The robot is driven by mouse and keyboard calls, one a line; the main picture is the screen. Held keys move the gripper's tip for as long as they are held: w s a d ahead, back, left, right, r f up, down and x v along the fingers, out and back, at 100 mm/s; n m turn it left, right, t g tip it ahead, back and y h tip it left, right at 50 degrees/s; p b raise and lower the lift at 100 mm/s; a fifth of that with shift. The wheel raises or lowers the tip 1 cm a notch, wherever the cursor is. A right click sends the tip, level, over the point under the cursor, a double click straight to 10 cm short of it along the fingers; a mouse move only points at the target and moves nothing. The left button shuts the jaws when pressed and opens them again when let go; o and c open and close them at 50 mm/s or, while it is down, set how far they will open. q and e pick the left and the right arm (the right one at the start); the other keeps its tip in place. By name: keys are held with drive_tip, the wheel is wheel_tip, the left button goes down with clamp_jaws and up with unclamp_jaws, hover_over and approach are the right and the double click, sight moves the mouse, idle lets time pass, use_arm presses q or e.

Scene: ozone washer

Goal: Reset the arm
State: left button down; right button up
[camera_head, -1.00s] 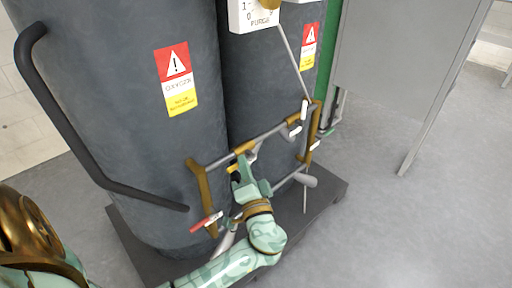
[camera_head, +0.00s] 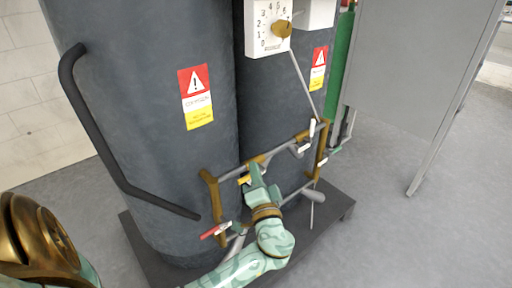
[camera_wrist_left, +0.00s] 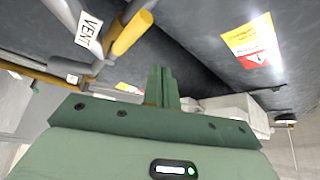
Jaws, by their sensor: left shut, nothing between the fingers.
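My left gripper (camera_head: 254,170) is shut and empty, in front of the pipe frame (camera_head: 262,157) low on the dark tanks. Its fingers also show, pressed together, in the left wrist view (camera_wrist_left: 162,84). A yellow-handled valve (camera_head: 244,180) is close beside the gripper; I cannot tell whether they touch. The yellow handle (camera_wrist_left: 132,33) and a white VENT tag (camera_wrist_left: 88,30) are at upper left in the wrist view, apart from the fingertips. My right gripper is not in view.
Two dark tanks (camera_head: 150,110) stand on a dark base (camera_head: 338,205). A red-handled valve (camera_head: 215,230) is left of my wrist. A numbered dial (camera_head: 268,27) is above. A grey panel (camera_head: 405,70) stands at right. The floor (camera_head: 420,240) at lower right is clear.

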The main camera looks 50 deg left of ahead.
use_arm(q)
drive_tip(key=d+f, duration=0.4)
drive_tip(key=d, duration=0.4)
drive_tip(key=shift+s+d+f, duration=0.2)
drive_tip(key=shift+s+d, duration=0.05)
drive_tip(key=shift+d, duration=0.05)
